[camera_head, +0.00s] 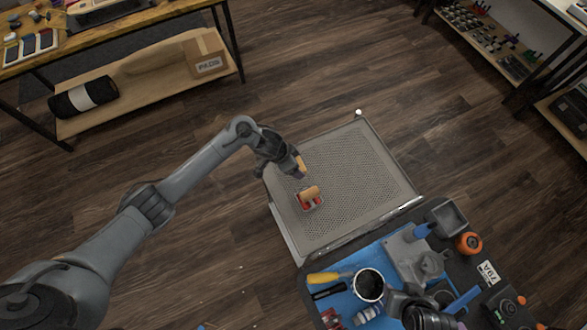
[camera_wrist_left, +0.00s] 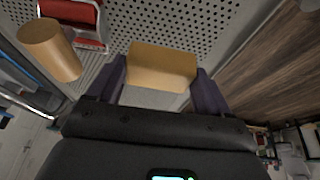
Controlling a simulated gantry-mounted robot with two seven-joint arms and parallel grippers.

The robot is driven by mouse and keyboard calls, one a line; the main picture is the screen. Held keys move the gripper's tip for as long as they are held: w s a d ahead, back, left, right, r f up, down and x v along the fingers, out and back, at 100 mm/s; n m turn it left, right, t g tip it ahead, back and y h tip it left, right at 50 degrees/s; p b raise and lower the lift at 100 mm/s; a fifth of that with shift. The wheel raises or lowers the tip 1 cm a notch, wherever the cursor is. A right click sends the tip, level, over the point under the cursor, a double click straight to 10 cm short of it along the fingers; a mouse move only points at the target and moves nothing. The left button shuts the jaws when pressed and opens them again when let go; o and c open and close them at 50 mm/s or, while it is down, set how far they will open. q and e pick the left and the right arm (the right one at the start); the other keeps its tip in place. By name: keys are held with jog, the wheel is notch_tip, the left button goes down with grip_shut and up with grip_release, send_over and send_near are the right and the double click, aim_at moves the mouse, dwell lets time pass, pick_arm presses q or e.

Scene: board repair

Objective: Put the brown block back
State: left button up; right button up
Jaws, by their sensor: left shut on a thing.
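My left gripper (camera_head: 297,166) is shut on a tan-brown block (camera_head: 301,165), holding it over the perforated grey board (camera_head: 365,165). In the left wrist view the block (camera_wrist_left: 162,62) sits between the two dark fingers of the gripper (camera_wrist_left: 162,85). A small red holder with a white rim (camera_head: 317,205) rests on the board, just below the gripper in the head view. A tan cylinder (camera_head: 310,192) stands at this holder. In the left wrist view the cylinder (camera_wrist_left: 50,50) and red holder (camera_wrist_left: 80,18) are left of the held block.
A blue mat (camera_head: 345,285) with a cup (camera_head: 368,284), a yellow-handled tool (camera_head: 323,277) and other tools lies beside the board's near edge. An orange roll (camera_head: 468,243) is to the right. The board's right half is clear.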

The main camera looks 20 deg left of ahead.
pick_arm(q)
jog(key=shift+f+b, duration=0.45)
jog(key=shift+f, duration=1.45)
jog(key=shift+f, duration=0.1)
jog(key=o, duration=0.9)
